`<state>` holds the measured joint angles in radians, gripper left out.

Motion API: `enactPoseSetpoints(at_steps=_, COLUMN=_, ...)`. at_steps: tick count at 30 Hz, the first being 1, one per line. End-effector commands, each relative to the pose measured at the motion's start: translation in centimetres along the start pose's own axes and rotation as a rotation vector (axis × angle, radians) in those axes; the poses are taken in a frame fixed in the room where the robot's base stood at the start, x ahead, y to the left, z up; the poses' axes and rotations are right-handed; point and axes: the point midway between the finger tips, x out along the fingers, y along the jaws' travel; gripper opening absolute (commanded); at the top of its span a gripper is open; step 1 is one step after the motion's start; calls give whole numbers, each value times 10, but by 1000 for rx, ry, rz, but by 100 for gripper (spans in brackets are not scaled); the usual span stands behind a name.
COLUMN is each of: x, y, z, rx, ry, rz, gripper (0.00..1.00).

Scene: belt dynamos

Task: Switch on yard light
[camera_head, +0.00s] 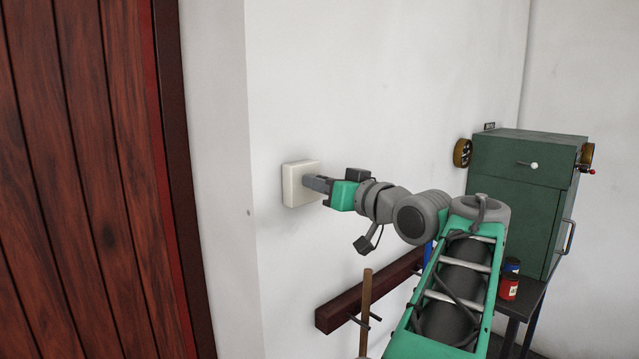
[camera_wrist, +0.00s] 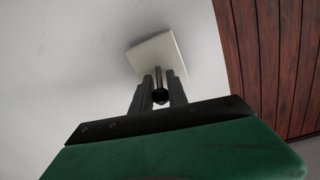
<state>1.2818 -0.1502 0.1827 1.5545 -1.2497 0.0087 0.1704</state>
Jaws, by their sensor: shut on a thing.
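A square cream switch plate (camera_head: 301,184) is fixed to the white wall, right of the wooden door. My gripper (camera_head: 312,183) reaches it from the right, with its fingertips at the plate's face. In the wrist view the plate (camera_wrist: 154,50) lies beyond the fingertips. There my gripper (camera_wrist: 159,78) is shut on a small dark round-ended knob (camera_wrist: 160,96) that shows between the fingers. The far end of the knob is hidden by the fingers, so I cannot tell how it is set. No lamp is in view.
A dark red wooden door (camera_head: 85,180) fills the left. At right a green metal cabinet (camera_head: 520,190) with wheels stands on a dark table (camera_head: 528,300), beside a red can (camera_head: 508,287). A wooden rack rail (camera_head: 345,305) with pegs and a wooden handle (camera_head: 366,310) sit below my arm.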

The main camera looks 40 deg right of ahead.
Motion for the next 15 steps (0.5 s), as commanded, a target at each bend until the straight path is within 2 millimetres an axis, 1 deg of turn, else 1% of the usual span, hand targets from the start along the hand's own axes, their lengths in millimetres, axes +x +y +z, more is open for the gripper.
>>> enactPoseSetpoints(at_steps=1, x=0, y=-1, z=-6, rx=-5, ry=-24, rz=4, gripper=0)
enactPoseSetpoints(at_steps=4, x=2, y=-2, z=-10, rx=-8, ry=-92, rz=17, gripper=0)
enactPoseSetpoints(at_steps=7, x=2, y=-1, z=-8, rx=-8, ry=-130, rz=25, gripper=0)
enactPoseSetpoints(at_steps=14, x=2, y=-1, z=-6, rx=-9, ry=-131, rz=26, gripper=0)
enactPoseSetpoints(at_steps=15, x=2, y=-1, z=-6, rx=-9, ry=-131, rz=26, gripper=21)
